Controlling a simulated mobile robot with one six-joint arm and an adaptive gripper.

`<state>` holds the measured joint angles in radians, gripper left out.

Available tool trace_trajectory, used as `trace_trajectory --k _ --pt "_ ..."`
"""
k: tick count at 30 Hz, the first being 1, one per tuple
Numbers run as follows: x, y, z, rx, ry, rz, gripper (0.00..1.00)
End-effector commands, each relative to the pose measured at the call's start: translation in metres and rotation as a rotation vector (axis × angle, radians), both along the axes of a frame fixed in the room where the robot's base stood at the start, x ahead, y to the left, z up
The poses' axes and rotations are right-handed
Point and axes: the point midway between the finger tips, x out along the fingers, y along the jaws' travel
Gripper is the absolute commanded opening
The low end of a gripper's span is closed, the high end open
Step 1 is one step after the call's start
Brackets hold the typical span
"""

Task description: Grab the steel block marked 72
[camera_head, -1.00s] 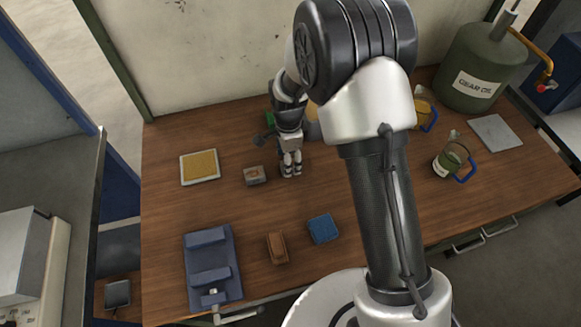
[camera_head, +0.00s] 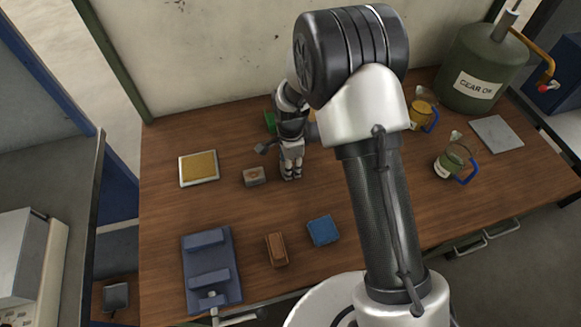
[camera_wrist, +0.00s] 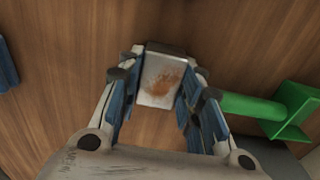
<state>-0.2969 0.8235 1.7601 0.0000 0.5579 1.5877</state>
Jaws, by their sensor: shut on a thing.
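My gripper (camera_head: 291,175) points down at the middle of the table, just right of a small grey block with a brownish top (camera_head: 254,176). In the wrist view my gripper (camera_wrist: 160,85) has its blue-padded fingers shut on a steel block (camera_wrist: 161,80) with a rusty brown patch on its face. No number can be read on the held block or on the one beside my gripper. In the head view the held block is mostly hidden by the fingers, and I cannot tell whether it touches the table.
A green piece (camera_wrist: 265,108) stands close to my gripper. A yellow-topped tray (camera_head: 199,168), blue fixture (camera_head: 211,270), brown brush-like block (camera_head: 276,250) and blue pad (camera_head: 323,230) lie around. Jugs (camera_head: 455,162) and a gear oil can (camera_head: 478,75) stand right.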

Motion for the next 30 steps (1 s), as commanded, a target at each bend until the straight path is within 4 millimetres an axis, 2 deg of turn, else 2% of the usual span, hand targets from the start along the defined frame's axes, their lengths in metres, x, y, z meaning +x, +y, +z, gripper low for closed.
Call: trace_trajectory --k 9,23,30 --pt "0.0 0.0 0.0 0.0 0.0 0.0 0.0" --pt "0.001 0.0 0.002 0.001 -0.003 0.0 0.0" --pt "0.002 0.0 0.023 0.001 -0.005 0.0 0.0"
